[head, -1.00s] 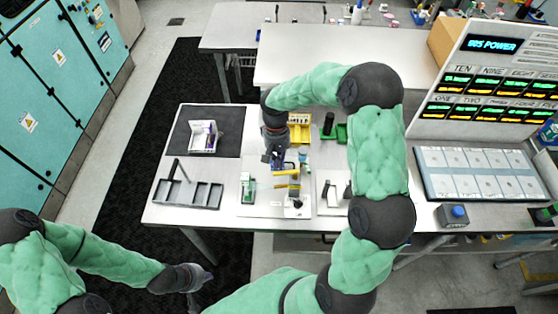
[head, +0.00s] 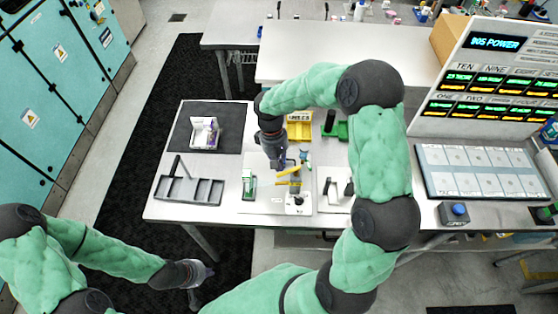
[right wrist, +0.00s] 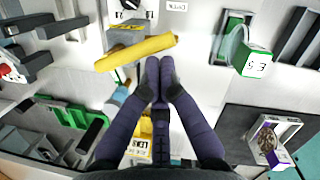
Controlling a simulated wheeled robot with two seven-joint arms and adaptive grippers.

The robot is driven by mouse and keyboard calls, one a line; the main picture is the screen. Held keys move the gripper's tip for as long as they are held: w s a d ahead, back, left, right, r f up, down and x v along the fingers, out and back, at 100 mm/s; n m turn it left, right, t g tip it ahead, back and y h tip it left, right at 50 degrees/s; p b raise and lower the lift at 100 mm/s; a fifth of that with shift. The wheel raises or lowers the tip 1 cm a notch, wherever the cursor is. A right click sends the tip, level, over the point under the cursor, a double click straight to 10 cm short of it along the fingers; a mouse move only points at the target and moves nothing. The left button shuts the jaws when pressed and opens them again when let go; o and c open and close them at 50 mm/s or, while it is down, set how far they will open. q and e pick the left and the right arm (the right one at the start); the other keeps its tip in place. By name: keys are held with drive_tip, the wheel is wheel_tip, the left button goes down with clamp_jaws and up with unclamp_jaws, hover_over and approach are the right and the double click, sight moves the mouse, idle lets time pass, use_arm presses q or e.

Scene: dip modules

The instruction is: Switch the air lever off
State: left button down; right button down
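A yellow bar (head: 288,171), which looks like the air lever, sits on the white station plate (head: 262,207) in the middle of the table. In the right wrist view the yellow bar (right wrist: 137,53) lies slightly tilted, just beyond my fingertips. My right gripper (right wrist: 159,64) has its two fingers side by side with nothing seen between them. In the head view my right gripper (head: 279,163) is beside the bar's upper left end; whether it touches cannot be told. My left gripper (head: 202,284) hangs low, off the table's front left; its fingers are too small to judge.
Left of the plate are a grey divided tray (head: 205,203) and a dark mat (head: 179,139) with a white box (head: 204,134). A yellow bin (head: 300,131) and green holder (head: 340,130) stand behind. A white fixture (head: 332,205) stands to the right.

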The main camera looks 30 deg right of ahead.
sight(281, 175)
drive_tip(key=s+n, duration=0.1)
drive_tip(key=n, duration=0.1)
drive_tip(key=s+n, duration=0.1)
drive_tip(key=n, duration=0.1)
drive_tip(key=s+n+h, duration=0.1)
drive_tip(key=shift+a+n, duration=0.4)
use_arm(q)
drive_tip(key=shift+r, duration=0.25)
use_arm(e)
drive_tip(key=shift+s+d+n+t+h, duration=0.15)
drive_tip(key=shift+s+n, duration=0.25)
drive_tip(key=shift+n, duration=0.45)
drive_tip(key=shift+s+d+n+t+h, duration=0.1)
drive_tip(key=shift+s+n+t+h, duration=0.25)
drive_tip(key=shift+n, duration=0.55)
drive_tip(key=shift+s+d+n+t, duration=0.1)
drive_tip(key=shift+s+n, duration=0.4)
drive_tip(key=shift+n, duration=0.35)
use_arm(q)
drive_tip(key=shift+p, duration=0.3)
use_arm(e)
drive_tip(key=shift+s, duration=0.1)
